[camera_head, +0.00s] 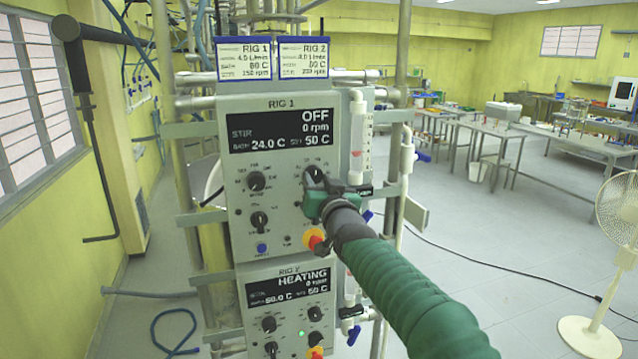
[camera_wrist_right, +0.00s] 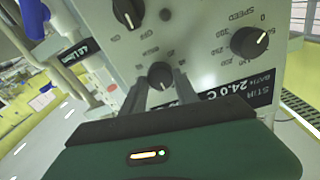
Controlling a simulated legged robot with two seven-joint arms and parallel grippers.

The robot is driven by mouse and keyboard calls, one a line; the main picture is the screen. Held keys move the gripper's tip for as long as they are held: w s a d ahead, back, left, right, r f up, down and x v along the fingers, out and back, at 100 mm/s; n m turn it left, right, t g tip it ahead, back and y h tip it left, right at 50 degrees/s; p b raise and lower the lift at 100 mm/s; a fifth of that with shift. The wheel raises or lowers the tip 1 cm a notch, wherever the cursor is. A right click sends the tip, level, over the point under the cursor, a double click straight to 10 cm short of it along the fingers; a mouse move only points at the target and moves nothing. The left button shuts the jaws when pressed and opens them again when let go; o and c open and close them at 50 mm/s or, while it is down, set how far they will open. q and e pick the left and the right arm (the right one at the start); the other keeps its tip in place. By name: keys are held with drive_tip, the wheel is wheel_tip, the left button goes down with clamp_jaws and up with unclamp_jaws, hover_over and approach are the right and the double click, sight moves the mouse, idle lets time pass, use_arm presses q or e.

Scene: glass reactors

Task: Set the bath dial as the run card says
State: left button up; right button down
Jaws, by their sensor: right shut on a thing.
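The Rig 1 panel (camera_head: 290,160) has a display (camera_head: 280,131) reading OFF, 0 rpm, bath 24.0 C and set 50 C. The run cards (camera_head: 244,59) for Rig 1 and Rig 2 hang above it; the Rig 1 bath figure looks like 60 or 80 C. The bath dial is the upper-right knob of the Rig 1 panel, mostly hidden by my gripper in the head view. My right gripper (camera_head: 316,180) is at this dial. In the right wrist view its two fingers are shut on the round bath dial (camera_wrist_right: 161,74), one on each side. My left gripper is out of view.
The speed knob (camera_head: 257,181) is left of the bath dial, with another knob (camera_head: 259,221) below. A red and yellow stop button (camera_head: 314,240) sits just under my gripper. The Rig 2 panel (camera_head: 290,305) reads HEATING. A glass flowmeter (camera_head: 358,135) stands close on the right.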

drive_tip(key=shift+r+m+h+p, duration=0.15)
drive_tip(key=shift+r+m+p, duration=0.1)
drive_tip(key=shift+m, duration=0.75)
drive_tip(key=shift+r+m+h+p, duration=0.15)
drive_tip(key=shift+r+m, duration=0.05)
drive_tip(key=shift+m, duration=0.8)
drive_tip(key=c, duration=1.3)
unclamp_jaws()
drive_tip(key=shift+o, duration=1.3)
drive_tip(key=shift+w+f, duration=0.15)
drive_tip(key=shift+f, duration=0.05)
drive_tip(key=shift+o, duration=0.6)
drive_tip(key=shift+w+a+f, duration=0.1)
drive_tip(key=shift+w+f, duration=0.1)
drive_tip(key=shift+s, duration=0.15)
